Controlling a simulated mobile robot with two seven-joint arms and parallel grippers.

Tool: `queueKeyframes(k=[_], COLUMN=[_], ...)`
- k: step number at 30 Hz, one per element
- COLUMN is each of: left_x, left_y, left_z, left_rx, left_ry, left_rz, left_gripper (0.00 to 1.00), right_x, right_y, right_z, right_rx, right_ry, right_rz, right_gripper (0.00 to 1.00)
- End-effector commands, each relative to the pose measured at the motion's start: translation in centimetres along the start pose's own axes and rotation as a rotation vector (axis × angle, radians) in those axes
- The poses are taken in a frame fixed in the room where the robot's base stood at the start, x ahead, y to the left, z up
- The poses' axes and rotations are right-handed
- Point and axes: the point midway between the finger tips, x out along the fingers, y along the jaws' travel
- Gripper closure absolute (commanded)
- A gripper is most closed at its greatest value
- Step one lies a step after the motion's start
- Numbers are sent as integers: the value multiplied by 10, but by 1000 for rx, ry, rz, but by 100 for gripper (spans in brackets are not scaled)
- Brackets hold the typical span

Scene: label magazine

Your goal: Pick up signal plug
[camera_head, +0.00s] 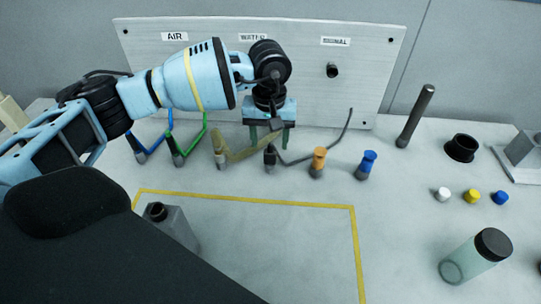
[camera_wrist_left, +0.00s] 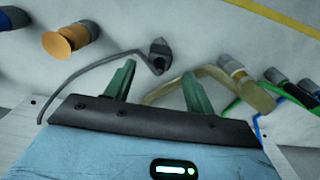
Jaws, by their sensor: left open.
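The signal plug, a dark grey plug (camera_head: 270,158) on a dark cable, stands on the table in front of the panel; I take it to be the signal plug by its look. It also shows in the left wrist view (camera_wrist_left: 158,55), just beyond and between the fingertips. My left gripper (camera_head: 267,140) is open and points down close behind the plug, with nothing between its green fingers (camera_wrist_left: 156,74). Whether a finger touches the cable is hard to tell. The SIGNAL label (camera_head: 335,41) sits above a dark socket (camera_head: 333,70) on the panel. My right gripper is not in view.
A tan hose plug (camera_head: 219,158) is close left of the plug, with green (camera_head: 178,159) and blue (camera_head: 140,155) ones further left. Orange (camera_head: 318,160) and blue (camera_head: 366,165) pegs stand right. A dark rod (camera_head: 415,116) and bottle (camera_head: 476,256) are further right.

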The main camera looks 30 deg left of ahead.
Motion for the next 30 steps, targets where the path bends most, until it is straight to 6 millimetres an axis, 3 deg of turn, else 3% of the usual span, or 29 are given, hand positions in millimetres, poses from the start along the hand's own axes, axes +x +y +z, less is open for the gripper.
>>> queueKeyframes(k=[7,18,26,30], left_x=[10,54,56,56], left_y=[0,2,2,2], left_z=[2,7,7,7], left_rx=[0,-1,-1,-1], left_ry=[0,-1,0,0], left_rz=[-2,-1,0,0], left_gripper=[45,45,45,61], right_x=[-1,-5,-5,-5], right_y=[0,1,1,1], right_z=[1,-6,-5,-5], right_rx=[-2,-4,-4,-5], right_ry=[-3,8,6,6], right_rz=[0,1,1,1], right_gripper=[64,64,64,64])
